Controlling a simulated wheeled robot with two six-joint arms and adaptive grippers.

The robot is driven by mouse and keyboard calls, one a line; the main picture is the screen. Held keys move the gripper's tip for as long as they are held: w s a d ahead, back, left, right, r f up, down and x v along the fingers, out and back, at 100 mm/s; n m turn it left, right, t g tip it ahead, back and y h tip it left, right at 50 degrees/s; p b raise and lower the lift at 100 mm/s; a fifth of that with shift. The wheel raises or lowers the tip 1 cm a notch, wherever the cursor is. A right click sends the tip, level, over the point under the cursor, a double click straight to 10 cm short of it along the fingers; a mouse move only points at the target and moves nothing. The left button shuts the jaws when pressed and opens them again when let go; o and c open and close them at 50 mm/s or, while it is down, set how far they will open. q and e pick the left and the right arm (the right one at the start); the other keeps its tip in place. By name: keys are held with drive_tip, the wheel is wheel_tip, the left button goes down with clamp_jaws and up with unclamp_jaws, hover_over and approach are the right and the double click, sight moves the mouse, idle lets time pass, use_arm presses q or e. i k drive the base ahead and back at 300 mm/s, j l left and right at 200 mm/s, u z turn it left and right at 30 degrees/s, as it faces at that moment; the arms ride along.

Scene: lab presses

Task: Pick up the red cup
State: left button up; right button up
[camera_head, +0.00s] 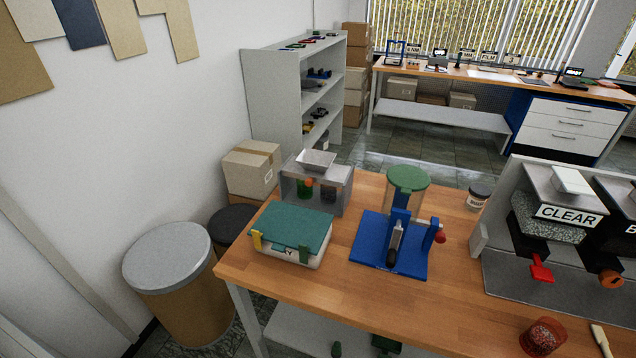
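The red cup (543,337) stands on the wooden table (462,318) near the bottom of the head view, right of centre. It is short, round and dark red with a speckled look. Whether it is empty or filled is not clear. Nothing is seen touching it. Neither of my grippers is in view.
A pale brush-like tool (601,340) lies right of the cup. The CLEAR hopper (565,214) with a red handle stands behind it. A blue press (389,250), a green-lidded box (292,232) and a dark-lidded jar (478,196) are on the table. Bare wood lies left of the cup.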

sight(547, 334)
drive_tip(key=z, duration=1.85)
drive_tip(key=k+j+u, duration=0.3)
drive_tip(key=i+l, duration=0.05)
drive_tip(key=i, duration=0.05)
